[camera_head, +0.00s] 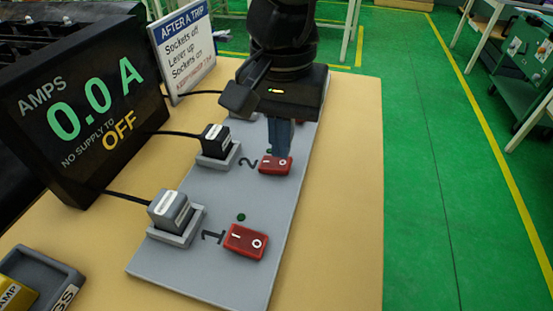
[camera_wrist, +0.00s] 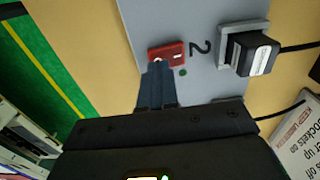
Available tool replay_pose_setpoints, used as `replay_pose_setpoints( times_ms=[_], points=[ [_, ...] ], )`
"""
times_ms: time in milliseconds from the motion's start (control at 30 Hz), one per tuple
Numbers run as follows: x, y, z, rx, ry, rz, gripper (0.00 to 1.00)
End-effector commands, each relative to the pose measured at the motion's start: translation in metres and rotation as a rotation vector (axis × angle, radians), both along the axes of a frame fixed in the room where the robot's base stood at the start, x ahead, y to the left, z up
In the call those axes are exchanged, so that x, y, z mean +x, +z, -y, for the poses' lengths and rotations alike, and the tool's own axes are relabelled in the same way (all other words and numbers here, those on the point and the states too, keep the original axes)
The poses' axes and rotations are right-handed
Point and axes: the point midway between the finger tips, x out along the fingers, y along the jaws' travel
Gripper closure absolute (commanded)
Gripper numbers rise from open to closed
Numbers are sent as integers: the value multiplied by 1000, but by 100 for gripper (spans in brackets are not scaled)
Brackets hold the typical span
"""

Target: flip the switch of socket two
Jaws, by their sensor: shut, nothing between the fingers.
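The red rocker switch of socket two (camera_head: 276,166) sits on a grey panel (camera_head: 205,262), beside the printed 2. It also shows in the wrist view (camera_wrist: 170,53). My gripper (camera_head: 281,150) is shut and empty, pointing down with its fingertips at the far edge of this switch. In the wrist view the fingertips (camera_wrist: 158,66) overlap the switch's near edge; I cannot tell whether they touch it. A black plug (camera_head: 216,141) stands in socket two. The red switch of socket one (camera_head: 246,241) is nearer, with a grey plug (camera_head: 171,210) beside it.
A black display (camera_head: 85,110) at the left reads 0.0 A and "no supply to OFF". A white sign (camera_head: 184,50) stands behind it. A tray (camera_head: 38,275) with a yellow block is at the lower left. The tan table (camera_head: 345,200) is clear right of the panel.

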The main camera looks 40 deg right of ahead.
Motion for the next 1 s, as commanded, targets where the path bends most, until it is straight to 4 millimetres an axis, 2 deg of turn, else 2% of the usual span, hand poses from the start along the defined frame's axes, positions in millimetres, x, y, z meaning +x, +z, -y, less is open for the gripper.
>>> replay_pose_setpoints(
  times_ms=[1000],
  points=[
    [0, -13, 0, 0, 0, 0, 100]
  ],
)
